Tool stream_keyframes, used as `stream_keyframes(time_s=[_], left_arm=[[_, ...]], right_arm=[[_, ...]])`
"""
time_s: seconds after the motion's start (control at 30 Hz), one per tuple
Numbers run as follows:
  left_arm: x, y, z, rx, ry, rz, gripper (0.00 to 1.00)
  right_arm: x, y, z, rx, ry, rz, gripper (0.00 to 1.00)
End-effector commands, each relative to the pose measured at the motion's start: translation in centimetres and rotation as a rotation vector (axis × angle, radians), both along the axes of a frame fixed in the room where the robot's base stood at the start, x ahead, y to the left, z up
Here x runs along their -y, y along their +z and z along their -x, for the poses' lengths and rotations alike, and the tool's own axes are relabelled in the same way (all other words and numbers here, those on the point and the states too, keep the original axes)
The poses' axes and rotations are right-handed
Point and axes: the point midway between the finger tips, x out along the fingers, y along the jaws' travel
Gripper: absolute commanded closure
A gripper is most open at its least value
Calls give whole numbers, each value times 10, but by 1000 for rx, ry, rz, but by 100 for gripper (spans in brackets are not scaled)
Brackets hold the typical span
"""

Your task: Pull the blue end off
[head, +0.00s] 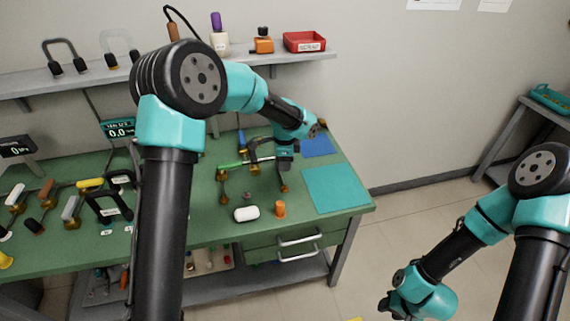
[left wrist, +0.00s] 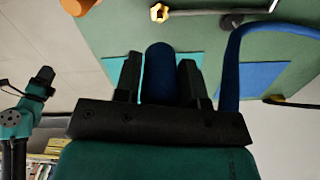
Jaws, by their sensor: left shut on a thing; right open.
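My left gripper (head: 285,165) hangs over the right part of the green table, just left of the two mats. In the left wrist view, its two black fingers (left wrist: 160,82) are shut on a dark blue cylindrical end (left wrist: 159,72). What this end is joined to is hidden behind the gripper. A blue curved band (left wrist: 250,45) runs up beside the right finger and out of the picture. My right gripper (head: 388,304) is low at the bottom right of the head view, off the table, open and far from the blue end.
A teal mat (head: 335,190) and a blue mat (head: 318,146) lie at the table's right. A white piece (head: 246,213) and an orange cylinder (head: 280,209) stand near the front edge. A green-handled tool (head: 232,165) rests on stands. The shelf behind holds a red bin (head: 305,42).

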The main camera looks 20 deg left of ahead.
Motion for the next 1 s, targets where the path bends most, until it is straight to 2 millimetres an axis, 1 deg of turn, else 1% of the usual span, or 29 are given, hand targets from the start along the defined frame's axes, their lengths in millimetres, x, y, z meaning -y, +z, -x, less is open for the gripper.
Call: stream_keyframes(time_s=[0.37,1.0], left_arm=[[0,0,0,1,0,0,86],[0,24,0,1,0,1,87]], right_arm=[[0,0,0,0,0,0,57],[0,0,0,0,0,0,57]])
